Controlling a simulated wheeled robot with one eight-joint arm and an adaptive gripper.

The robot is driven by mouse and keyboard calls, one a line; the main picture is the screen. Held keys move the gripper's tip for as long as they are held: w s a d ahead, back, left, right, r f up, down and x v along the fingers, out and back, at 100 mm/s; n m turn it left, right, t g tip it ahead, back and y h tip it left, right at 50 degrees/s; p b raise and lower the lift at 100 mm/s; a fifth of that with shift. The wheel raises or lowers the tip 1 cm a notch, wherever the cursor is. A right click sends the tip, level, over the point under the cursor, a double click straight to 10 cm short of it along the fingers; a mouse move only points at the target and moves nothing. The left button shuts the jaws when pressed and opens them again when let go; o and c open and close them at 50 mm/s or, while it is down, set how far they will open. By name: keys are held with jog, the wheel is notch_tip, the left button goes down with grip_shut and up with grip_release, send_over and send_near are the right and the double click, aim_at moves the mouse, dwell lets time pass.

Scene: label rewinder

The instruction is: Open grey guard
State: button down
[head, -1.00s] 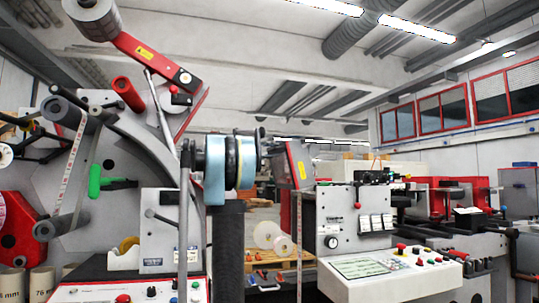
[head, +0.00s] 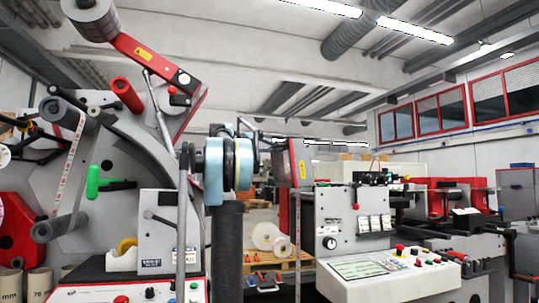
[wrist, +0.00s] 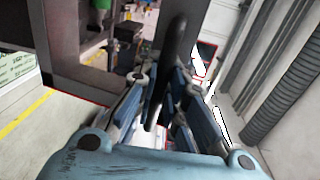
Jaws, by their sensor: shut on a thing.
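The grey guard (head: 303,158) is a dark grey panel with red edges and a yellow label, standing above the left end of the right-hand machine in the head view. In the head view my arm's blue joints hide most of the gripper, left of the guard.
The control panel (head: 365,268) with buttons juts out below the guard to the right. A rewinder machine (head: 115,150) with rollers stands close at the left. A pallet with white rolls (head: 267,236) lies on the floor in the gap between the machines.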

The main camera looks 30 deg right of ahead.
jog(key=shift+y, duration=0.6)
jog(key=shift+s+d+r, duration=0.2)
jog(key=shift+d+r, duration=0.6)
jog(key=shift+d, duration=0.3)
jog(key=shift+s+d+r, duration=0.15)
jog(key=shift+d+r, duration=0.6)
jog(key=shift+d, duration=0.3)
jog(key=c, duration=1.7)
grip_release()
jog(key=shift+o, duration=0.2)
jog(key=shift+a, duration=0.1)
jog(key=v, duration=1.2)
